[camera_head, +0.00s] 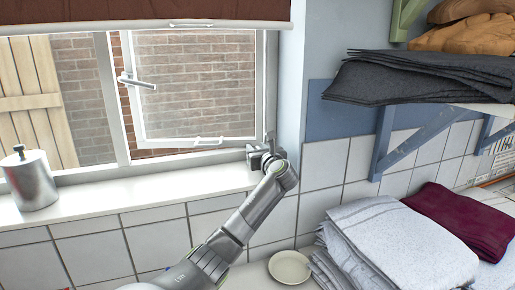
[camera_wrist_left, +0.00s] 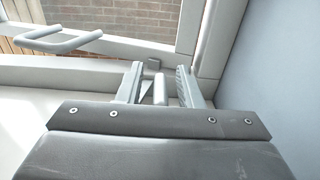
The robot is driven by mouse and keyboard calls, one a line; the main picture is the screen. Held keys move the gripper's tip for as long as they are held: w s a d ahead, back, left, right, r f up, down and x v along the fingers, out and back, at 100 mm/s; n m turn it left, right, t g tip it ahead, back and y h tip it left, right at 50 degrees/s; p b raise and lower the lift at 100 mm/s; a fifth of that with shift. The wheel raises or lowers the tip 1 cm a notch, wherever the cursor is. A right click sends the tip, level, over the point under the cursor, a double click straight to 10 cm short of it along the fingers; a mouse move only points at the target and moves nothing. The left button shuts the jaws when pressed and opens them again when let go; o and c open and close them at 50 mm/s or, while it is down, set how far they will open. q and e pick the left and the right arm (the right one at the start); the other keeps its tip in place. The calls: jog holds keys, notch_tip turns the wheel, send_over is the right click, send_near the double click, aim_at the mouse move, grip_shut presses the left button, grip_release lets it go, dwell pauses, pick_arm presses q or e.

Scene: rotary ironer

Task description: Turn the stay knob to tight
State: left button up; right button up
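The stay knob appears to be the small light grey peg (camera_wrist_left: 160,92) between my left fingertips in the left wrist view, with a small grey block (camera_wrist_left: 154,65) just beyond it. My left gripper (camera_wrist_left: 161,88) is open, with one finger on each side of the peg and a gap showing on both sides. In the head view my left gripper (camera_head: 262,152) is at the lower right corner of the window, above the sill's right end. It mostly hides the knob there; a thin upright grey piece (camera_head: 270,136) shows behind it. The knob's setting cannot be read. My right gripper is not in view.
A metal canister (camera_head: 30,178) stands on the white sill (camera_head: 130,195). Folded cloths (camera_head: 395,245) and a pale dish (camera_head: 289,267) lie below right.

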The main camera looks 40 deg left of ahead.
pick_arm(q)
grip_shut()
jog(key=shift+r+n+g+p, duration=0.1)
jog(key=shift+n+g+p, duration=0.2)
jog(key=shift+g+p, duration=0.1)
jog(key=shift+a+n+g+y, duration=0.1)
jog(key=shift+n+g+y, duration=0.2)
jog(key=shift+g+y, duration=0.15)
grip_release()
